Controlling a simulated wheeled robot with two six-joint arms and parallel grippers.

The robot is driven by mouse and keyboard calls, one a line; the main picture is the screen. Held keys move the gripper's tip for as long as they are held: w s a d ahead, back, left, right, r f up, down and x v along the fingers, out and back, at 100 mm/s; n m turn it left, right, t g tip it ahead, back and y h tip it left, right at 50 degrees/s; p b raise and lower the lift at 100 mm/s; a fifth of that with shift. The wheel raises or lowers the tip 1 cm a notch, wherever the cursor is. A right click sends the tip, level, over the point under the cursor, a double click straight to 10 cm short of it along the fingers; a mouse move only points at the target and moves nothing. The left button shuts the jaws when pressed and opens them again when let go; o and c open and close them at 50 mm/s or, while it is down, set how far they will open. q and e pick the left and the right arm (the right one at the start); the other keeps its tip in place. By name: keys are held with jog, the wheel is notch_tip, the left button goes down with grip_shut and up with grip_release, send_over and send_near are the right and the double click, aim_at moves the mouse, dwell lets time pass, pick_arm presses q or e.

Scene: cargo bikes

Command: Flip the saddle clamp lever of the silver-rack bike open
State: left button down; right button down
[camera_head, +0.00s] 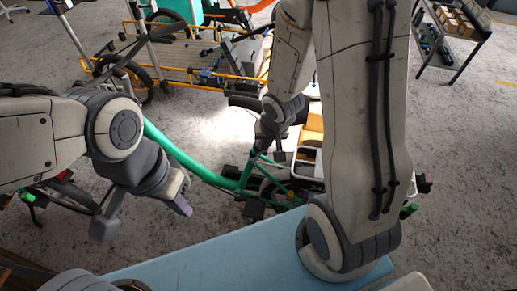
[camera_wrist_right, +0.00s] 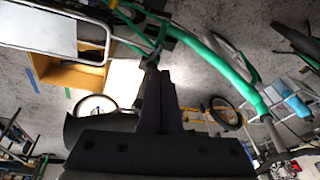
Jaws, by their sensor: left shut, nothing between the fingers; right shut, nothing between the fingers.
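The green bike (camera_head: 205,174) stands in the middle of the head view, its frame running down to the right. Silver rack tubes (camera_wrist_right: 68,42) show at the upper left of the right wrist view. A dark shape (camera_head: 246,103), probably the saddle, lies beside my right gripper (camera_head: 257,152). That gripper is shut and empty, pointing down at the top of the green seat tube. In the wrist view its fingertips (camera_wrist_right: 151,66) overlap the tube's end; contact cannot be told. The clamp lever is not distinguishable there. My left gripper (camera_head: 182,208) is shut and empty, left of the frame.
A yellow-framed cargo bike (camera_head: 187,72) stands behind. A wooden box (camera_wrist_right: 82,74) sits by the silver rack. A light-blue surface (camera_head: 220,255) lies in front. A dark shelf (camera_head: 452,40) with boxes stands at the far right.

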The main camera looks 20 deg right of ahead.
jog(key=s+d+f+m+t+y, duration=0.1)
jog(key=d+f+m+t+y, duration=0.15)
jog(key=d+f+m, duration=0.5)
jog(key=w+a+f+b, duration=0.2)
jog(key=w+a+f, duration=0.1)
jog(key=f, duration=0.3)
jog(key=w+a+f+m+b, duration=0.1)
jog(key=w+a+f+b, duration=0.1)
jog(key=w+f, duration=0.3)
jog(key=shift+a+f, duration=0.35)
jog(key=shift+a, duration=0.25)
